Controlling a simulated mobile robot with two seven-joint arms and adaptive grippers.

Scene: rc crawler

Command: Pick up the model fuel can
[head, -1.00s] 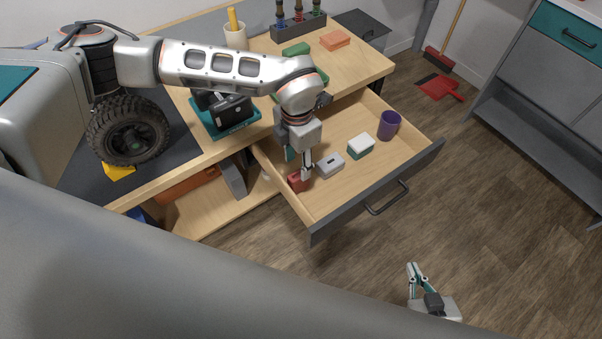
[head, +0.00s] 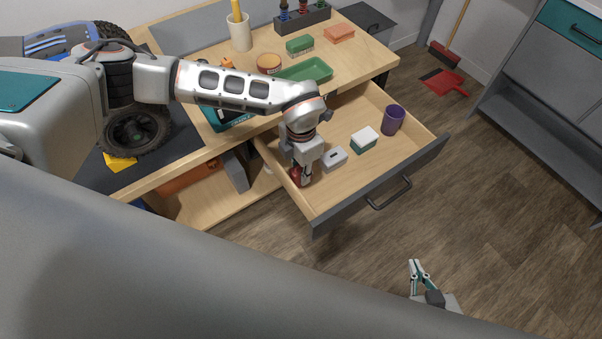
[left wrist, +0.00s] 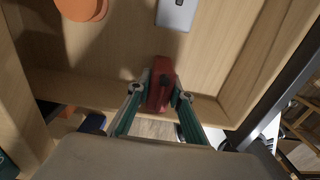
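The model fuel can (head: 296,178) is a small red block in the open drawer, at its near left corner. My left gripper (head: 302,176) reaches down over it and partly hides it. In the left wrist view the can (left wrist: 161,84), with a dark cap on it, sits between the two fingertips (left wrist: 162,92), which appear to touch its sides. I cannot tell whether it still rests on the drawer floor. My right gripper (head: 418,268) is low at the right of the head view, over the floor and away from the drawer; its finger gap is unclear.
The drawer (head: 322,216) also holds a grey box (head: 334,158), a white-and-green block (head: 364,140) and a purple cup (head: 393,120). The drawer walls stand close to my left gripper. A green tray (head: 306,71) and a pencil cup (head: 240,38) are on the bench.

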